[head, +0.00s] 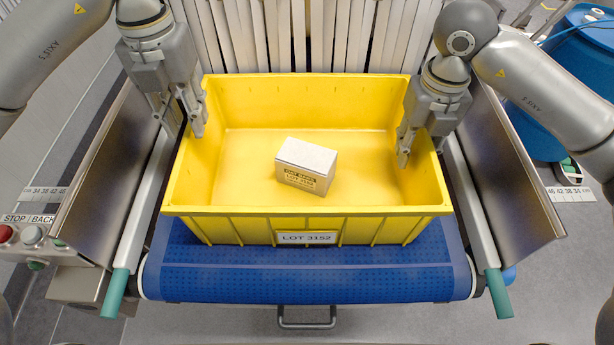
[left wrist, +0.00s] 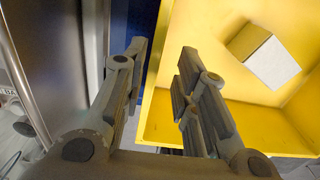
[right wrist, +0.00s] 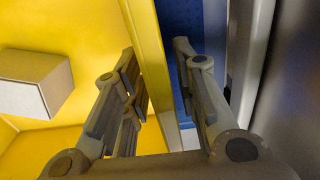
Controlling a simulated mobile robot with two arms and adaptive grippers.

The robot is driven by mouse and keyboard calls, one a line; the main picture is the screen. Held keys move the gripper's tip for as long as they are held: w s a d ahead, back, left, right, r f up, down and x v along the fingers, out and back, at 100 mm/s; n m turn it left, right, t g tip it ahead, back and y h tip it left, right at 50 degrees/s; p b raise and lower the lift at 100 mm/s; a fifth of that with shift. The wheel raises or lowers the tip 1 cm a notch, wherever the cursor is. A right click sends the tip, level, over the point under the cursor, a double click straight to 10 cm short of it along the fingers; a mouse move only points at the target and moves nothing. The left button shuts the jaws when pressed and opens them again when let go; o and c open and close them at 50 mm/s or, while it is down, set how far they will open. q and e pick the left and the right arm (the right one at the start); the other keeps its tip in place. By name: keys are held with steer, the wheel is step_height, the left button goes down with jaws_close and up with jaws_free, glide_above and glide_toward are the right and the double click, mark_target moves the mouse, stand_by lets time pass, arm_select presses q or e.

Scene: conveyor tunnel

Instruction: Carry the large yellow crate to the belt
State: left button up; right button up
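The large yellow crate (head: 310,205), labelled LOT 3152, sits upright on the blue belt (head: 310,275). A small white-topped box (head: 307,165) lies inside it near the middle. My left gripper (head: 184,128) is at the crate's left wall. In the left wrist view its fingers (left wrist: 162,55) are apart, one outside the wall and one inside, with the rim between them. My right gripper (head: 420,148) is at the right wall. In the right wrist view its fingers (right wrist: 155,52) also stand apart on either side of the rim. Gaps show beside both rims.
Grey strip curtains (head: 300,35) hang just behind the crate. Metal side guards (head: 105,180) and rails with teal ends (head: 498,293) flank the belt. A stop-button box (head: 75,285) is at lower left. A blue drum (head: 570,80) stands at right. The belt's front strip is bare.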

arm_select(q)
step_height(320, 180, up, 4)
steer(key=shift+f, duration=0.2)
steer(key=shift+r, duration=0.2)
arm_select(e)
steer(key=shift+r, duration=0.2)
step_height(320, 180, up, 12)
steer(key=shift+f, duration=0.2)
stand_by(0.4)
